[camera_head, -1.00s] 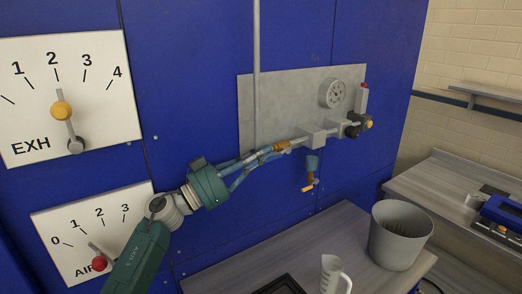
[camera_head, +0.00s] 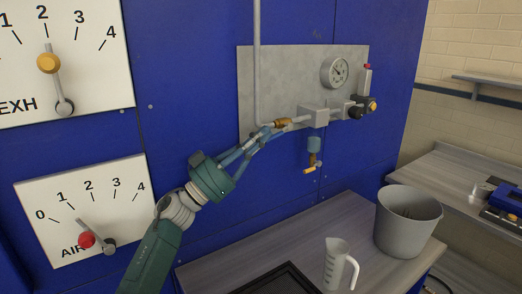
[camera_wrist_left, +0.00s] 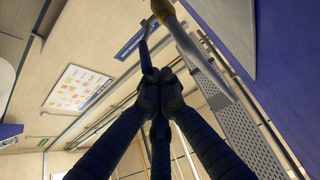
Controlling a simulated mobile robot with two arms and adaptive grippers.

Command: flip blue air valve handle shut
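The air valve is a small brass body (camera_head: 283,123) at the left end of the grey pipe on the wall plate. It also shows at the top of the wrist view (camera_wrist_left: 162,9). A slim blue-grey bar, apparently its handle (camera_wrist_left: 146,48), runs from the brass toward my fingertips. My left gripper (camera_head: 266,133) reaches up to the valve from the lower left. In the left wrist view its dark fingers (camera_wrist_left: 160,88) are drawn together, their tips at the handle's end. I cannot tell whether they grip it or only touch it. My right gripper is not in view.
A pressure gauge (camera_head: 336,72) and fittings sit right of the valve, with a small blue-and-brass drain part (camera_head: 313,155) below. The EXH dial panel (camera_head: 75,70) and AIR dial panel (camera_head: 115,180) are at left. A grey bucket (camera_head: 408,225) and jug (camera_head: 337,262) stand on the bench below.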

